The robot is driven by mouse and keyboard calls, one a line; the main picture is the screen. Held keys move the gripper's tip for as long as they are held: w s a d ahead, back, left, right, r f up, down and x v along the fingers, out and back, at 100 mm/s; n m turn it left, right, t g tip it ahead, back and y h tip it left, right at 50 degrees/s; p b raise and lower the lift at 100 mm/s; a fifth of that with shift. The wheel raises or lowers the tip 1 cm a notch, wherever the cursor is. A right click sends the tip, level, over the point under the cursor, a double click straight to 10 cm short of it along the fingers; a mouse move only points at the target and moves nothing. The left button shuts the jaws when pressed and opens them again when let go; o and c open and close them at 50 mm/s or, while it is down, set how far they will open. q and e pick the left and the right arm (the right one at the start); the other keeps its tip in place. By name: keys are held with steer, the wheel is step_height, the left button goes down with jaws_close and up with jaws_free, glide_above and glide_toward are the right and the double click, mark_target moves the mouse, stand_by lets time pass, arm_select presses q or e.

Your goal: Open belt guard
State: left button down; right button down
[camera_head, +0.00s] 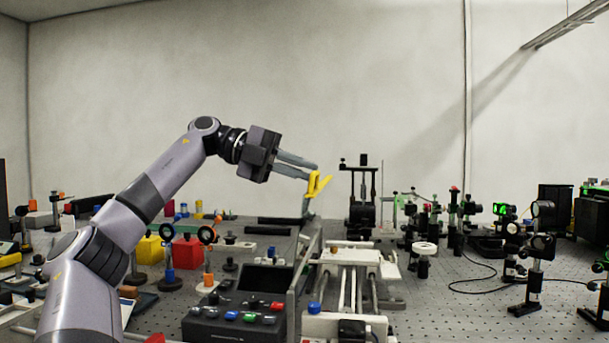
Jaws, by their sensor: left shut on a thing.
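My left gripper (312,172) reaches in from the left, high over the bench, with its fingers shut on a yellow handle (317,186). The handle is at the top of a thin grey panel, which looks like the belt guard (305,262). The panel stands steeply upright along the left side of a pale machine with rails (350,257). The fingertips partly hide the handle. The belt itself cannot be made out. My right gripper is not in view.
A dark control box with coloured buttons (231,320) stands left of the panel. Several black optical mounts (533,268) and cables fill the right side. Some perforated bench top (445,312) is bare at front right.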

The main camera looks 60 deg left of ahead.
arm_select(q)
steer(key=c, duration=1.2)
jaws_free()
steer(key=p+v, duration=0.1)
steer(key=v, duration=0.6)
steer(key=shift+s, duration=0.1)
